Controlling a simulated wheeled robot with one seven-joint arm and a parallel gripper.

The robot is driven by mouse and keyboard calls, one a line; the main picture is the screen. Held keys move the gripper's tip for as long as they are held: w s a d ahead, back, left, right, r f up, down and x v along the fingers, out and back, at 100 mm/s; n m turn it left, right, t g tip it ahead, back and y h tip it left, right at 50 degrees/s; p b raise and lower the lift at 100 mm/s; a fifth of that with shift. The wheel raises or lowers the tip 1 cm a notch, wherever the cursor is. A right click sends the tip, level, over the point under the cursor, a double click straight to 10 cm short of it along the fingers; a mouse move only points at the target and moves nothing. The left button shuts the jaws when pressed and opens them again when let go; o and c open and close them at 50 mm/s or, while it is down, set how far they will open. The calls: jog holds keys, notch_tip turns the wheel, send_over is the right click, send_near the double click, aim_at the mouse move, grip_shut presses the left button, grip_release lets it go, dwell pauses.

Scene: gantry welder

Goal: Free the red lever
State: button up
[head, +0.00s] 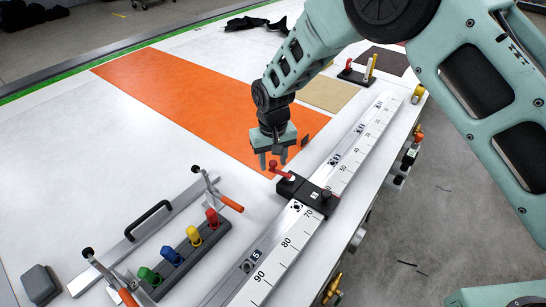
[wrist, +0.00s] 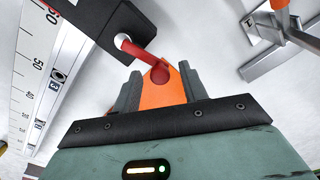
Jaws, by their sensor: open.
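The red lever (head: 280,171) sticks out from a black block (head: 305,191) that sits across the white ruler rail. In the wrist view the red lever (wrist: 142,55) runs from a pale round pivot on the black block (wrist: 100,22) to a rounded red knob. My gripper (head: 274,160) is open and points down just behind the lever in the head view. In the wrist view the knob lies in front of the gap between my two fingers (wrist: 158,85). I cannot tell whether a finger touches it.
The ruler rail (head: 283,246) runs along the table's right edge. A rack with coloured knobs (head: 188,245) and a bar with orange-handled clamps (head: 148,228) stand at the left. An orange sheet (head: 190,95) lies flat behind. Another black fixture (head: 357,76) stands farther back.

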grip_shut()
jog(key=s+d+n+b, duration=0.1)
jog(key=s+n+b, duration=0.3)
jog(key=n, duration=1)
jog(key=shift+s, duration=1.15)
jog(key=shift+r, duration=0.1)
